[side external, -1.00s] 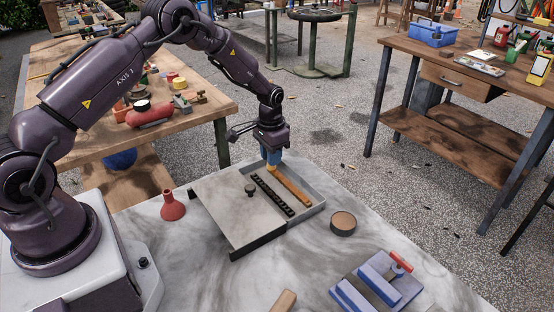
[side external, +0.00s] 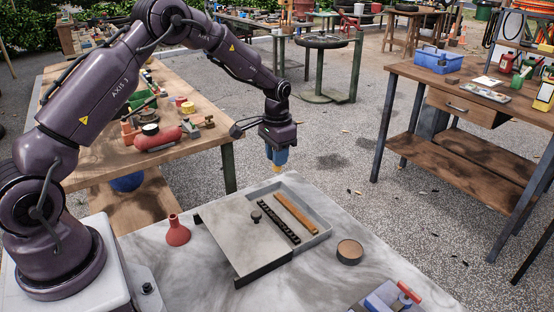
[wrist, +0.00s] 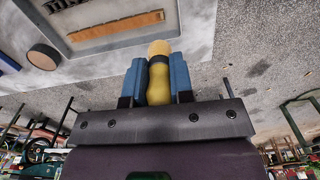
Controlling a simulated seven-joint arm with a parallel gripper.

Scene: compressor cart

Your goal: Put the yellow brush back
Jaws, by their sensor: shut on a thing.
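My gripper (side external: 278,164) is shut on the yellow brush. In the wrist view the brush (wrist: 158,88) stands between the two blue fingers (wrist: 158,82), with a dark band and a paler rounded tip; the rest is hidden by the gripper. In the side view only a small yellow bit shows below the fingers. The gripper hangs in the air by the far end of a shallow grey case (side external: 326,228). The case's grey lid (side external: 238,238), with a dark knob (side external: 256,215), covers its left part. The open part holds a brown wooden strip (side external: 296,213) and a black notched strip (side external: 278,220).
A red funnel-shaped item (side external: 177,233) stands left of the case, and a round brown-topped tin (side external: 349,251) to its right. A blue item with a red part (side external: 405,292) lies at the front right. The marble tabletop (side external: 200,288) is clear in front of the case.

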